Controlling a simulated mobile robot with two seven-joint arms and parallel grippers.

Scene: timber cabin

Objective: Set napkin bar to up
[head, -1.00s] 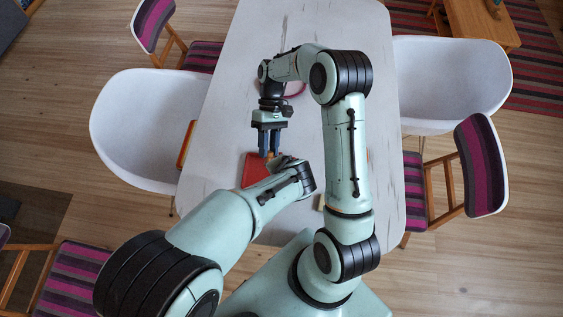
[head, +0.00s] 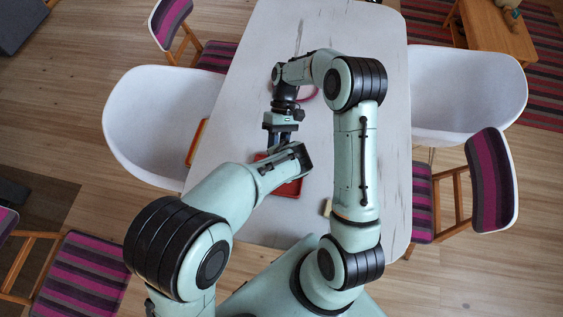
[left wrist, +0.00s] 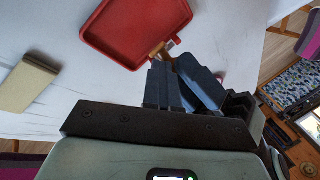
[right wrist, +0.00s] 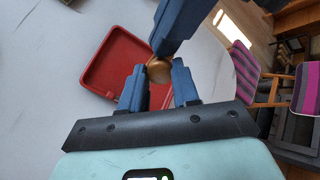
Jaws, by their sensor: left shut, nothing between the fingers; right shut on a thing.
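The red tray-like holder (head: 290,188) lies on the table, partly hidden by my left forearm in the head view. It also shows in the left wrist view (left wrist: 178,12) and the right wrist view (right wrist: 92,78). A small brown, wood-coloured bar (right wrist: 158,70) is at its edge; its end also shows in the left wrist view (left wrist: 160,49). My right gripper (right wrist: 160,80) is shut on this bar. My left gripper (left wrist: 165,72) is shut and empty, its fingertips close beside the bar; whether they touch is unclear. Its fingers are hidden in the head view.
A beige block (head: 327,208) lies on the table (head: 230,130) right of the red holder. A pink ring-like thing (head: 307,93) is partly behind my right arm. White chairs (head: 150,120) stand at both sides. The far table is clear.

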